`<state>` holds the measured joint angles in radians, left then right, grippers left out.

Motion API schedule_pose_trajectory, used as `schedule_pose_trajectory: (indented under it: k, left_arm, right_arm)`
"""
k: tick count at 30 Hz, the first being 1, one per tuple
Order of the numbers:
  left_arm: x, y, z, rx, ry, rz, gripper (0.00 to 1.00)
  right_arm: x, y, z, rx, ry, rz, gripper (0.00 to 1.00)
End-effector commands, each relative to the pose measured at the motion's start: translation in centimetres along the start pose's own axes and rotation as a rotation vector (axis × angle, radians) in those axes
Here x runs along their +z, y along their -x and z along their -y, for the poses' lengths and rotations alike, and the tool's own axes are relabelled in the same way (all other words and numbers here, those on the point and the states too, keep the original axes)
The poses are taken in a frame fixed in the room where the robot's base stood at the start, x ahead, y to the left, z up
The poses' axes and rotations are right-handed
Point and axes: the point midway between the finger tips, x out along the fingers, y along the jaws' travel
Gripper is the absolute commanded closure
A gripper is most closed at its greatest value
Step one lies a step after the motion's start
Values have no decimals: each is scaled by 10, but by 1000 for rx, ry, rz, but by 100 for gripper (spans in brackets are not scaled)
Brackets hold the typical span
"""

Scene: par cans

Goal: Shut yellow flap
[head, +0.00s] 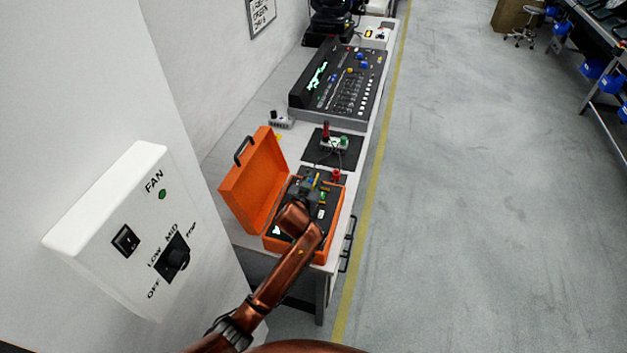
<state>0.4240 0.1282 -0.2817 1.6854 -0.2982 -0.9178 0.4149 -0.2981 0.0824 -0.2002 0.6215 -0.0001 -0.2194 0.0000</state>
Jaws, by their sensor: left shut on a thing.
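An orange case (331,238) stands open on the near end of the bench, its lid (250,185) raised on the left. A dark panel with small coloured parts fills its base. A small yellow part, seemingly the yellow flap (309,181), shows at the far side of the panel. My left gripper (307,185) reaches over the case from below, with its fingers shut at the yellow flap. The arm and gripper hide much of the panel, so the flap's angle cannot be told. My right gripper is out of view.
A white fan control box (120,228) juts from the wall at the near left. Behind the case are a dark mat (312,152) with small wired parts and a mixing console (340,82). The floor right of the bench is clear.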

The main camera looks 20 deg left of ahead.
Motion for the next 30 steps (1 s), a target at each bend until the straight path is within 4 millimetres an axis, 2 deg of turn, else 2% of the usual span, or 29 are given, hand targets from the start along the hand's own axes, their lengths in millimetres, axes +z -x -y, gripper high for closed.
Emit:
schedule_pose_trajectory:
  k: [5,14,21,30]
  left_arm:
    - [0,0,3,-12,-15,3,100]
    - [-2,1,-4,-49,-104,4,100]
    - [-1,0,-15,-117,-268,4,100]
    - [2,-1,-27,-195,-454,4,100]
  right_arm:
    - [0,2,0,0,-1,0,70]
    - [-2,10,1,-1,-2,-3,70]
    - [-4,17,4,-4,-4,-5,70]
    - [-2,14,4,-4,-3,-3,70]
